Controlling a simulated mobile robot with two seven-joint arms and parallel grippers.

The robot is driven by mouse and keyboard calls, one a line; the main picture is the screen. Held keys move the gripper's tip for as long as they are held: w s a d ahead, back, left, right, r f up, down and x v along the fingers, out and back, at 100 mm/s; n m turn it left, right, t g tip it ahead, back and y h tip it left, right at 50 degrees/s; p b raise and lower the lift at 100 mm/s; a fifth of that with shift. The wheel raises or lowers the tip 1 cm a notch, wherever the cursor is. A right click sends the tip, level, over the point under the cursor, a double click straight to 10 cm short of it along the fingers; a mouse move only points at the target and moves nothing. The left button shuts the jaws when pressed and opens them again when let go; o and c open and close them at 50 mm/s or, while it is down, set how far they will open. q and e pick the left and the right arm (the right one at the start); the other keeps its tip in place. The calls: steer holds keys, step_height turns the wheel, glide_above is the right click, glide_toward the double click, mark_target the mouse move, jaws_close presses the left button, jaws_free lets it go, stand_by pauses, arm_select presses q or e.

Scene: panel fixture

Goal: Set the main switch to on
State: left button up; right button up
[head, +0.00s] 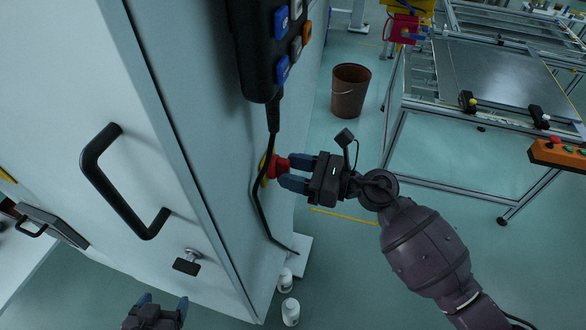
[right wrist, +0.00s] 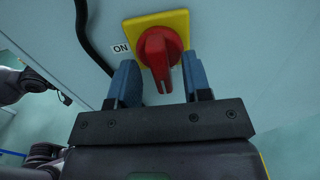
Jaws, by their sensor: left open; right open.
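The main switch is a red rotary knob (right wrist: 157,52) on a yellow plate (right wrist: 181,22), fixed to the cabinet's side. In the right wrist view its grip points down toward my gripper, and an "ON" label (right wrist: 121,48) lies left of it. The knob also shows in the head view (head: 276,166). My right gripper (right wrist: 160,78) is open, its blue fingers on either side of the knob's grip; I cannot tell whether they touch it. In the head view the right gripper (head: 285,172) reaches the knob from the right. My left gripper (head: 162,300) is open and empty at the bottom.
A black cable (head: 262,195) hangs from a pendant (head: 275,45) and passes beside the switch. The cabinet door has a black handle (head: 112,190) and a small latch (head: 188,262). White cylinders (head: 290,311) stand on the floor below. A brown bucket (head: 350,92) and a frame table stand behind.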

steer(key=shift+a, duration=0.15)
jaws_close()
